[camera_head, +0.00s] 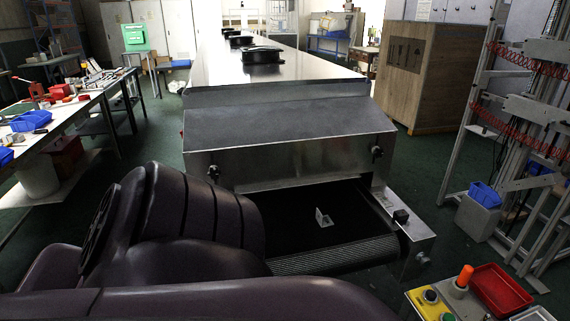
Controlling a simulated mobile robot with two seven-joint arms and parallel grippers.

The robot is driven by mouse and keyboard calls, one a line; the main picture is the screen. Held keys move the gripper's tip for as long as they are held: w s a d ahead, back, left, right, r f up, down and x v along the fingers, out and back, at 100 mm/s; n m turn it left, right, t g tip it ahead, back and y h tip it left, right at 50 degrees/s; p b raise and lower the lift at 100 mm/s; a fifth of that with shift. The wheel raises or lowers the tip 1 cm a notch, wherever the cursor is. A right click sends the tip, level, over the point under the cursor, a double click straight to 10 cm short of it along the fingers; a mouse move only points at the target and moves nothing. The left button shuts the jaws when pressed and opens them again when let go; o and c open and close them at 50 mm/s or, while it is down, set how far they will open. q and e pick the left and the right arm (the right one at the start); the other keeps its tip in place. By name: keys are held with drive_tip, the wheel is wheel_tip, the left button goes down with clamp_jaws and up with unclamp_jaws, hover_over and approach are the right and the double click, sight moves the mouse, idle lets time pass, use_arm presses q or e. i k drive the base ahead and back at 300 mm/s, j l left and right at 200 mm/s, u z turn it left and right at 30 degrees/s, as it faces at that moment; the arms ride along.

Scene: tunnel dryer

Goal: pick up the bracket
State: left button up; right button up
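A small light-grey angled bracket (323,218) stands on the black conveyor belt (290,219) at the open mouth of the metal tunnel dryer (290,148). It sits right of the belt's middle, a little back from the ribbed front roller. Large dark purple links of my arm fill the lower left and cover the left part of the belt. Neither of my grippers shows in the head view. Nothing is seen touching the bracket.
A metal frame (530,150) with red coiled hoses rises at the right. A cluttered workbench (60,130) stands at the left.

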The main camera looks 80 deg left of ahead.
sight(325, 220)
drive_tip(key=j+u, duration=0.1)
drive_tip(key=u, duration=1.95)
